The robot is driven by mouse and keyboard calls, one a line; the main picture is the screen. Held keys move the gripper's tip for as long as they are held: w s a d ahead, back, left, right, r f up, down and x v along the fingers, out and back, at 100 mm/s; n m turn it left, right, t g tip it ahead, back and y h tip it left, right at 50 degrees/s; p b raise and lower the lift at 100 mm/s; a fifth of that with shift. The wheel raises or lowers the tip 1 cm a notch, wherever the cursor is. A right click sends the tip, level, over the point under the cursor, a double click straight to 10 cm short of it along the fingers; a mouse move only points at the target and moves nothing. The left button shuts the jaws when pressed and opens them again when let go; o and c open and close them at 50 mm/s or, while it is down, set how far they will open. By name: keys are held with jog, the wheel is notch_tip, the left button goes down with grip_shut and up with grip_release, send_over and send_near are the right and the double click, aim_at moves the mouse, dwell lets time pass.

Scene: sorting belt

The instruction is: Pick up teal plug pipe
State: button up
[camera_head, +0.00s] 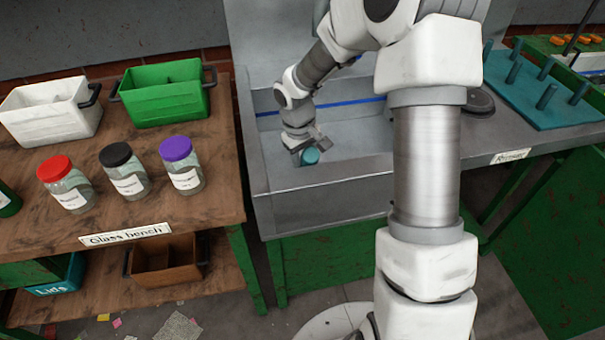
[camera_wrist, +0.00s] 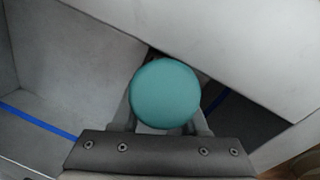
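The teal plug pipe (camera_head: 310,156) is in the grey metal trough, partly hidden by my gripper (camera_head: 307,149). In the wrist view its round teal top (camera_wrist: 165,93) is near the middle, just ahead of the palm. Parts of my gripper's fingers (camera_wrist: 163,122) show on both sides of the teal top. The disc hides the fingertips, so I cannot tell whether they touch the pipe or are shut on it. The lower part of the pipe is hidden.
The trough's front wall (camera_head: 325,195) is close to my gripper. The wooden glass bench (camera_head: 215,205) at left holds jars and white and green bins. A teal pegboard (camera_head: 525,95) stands at right. A blue line (camera_head: 350,103) runs along the trough.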

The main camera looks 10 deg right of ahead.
grip_shut()
dwell(1.0)
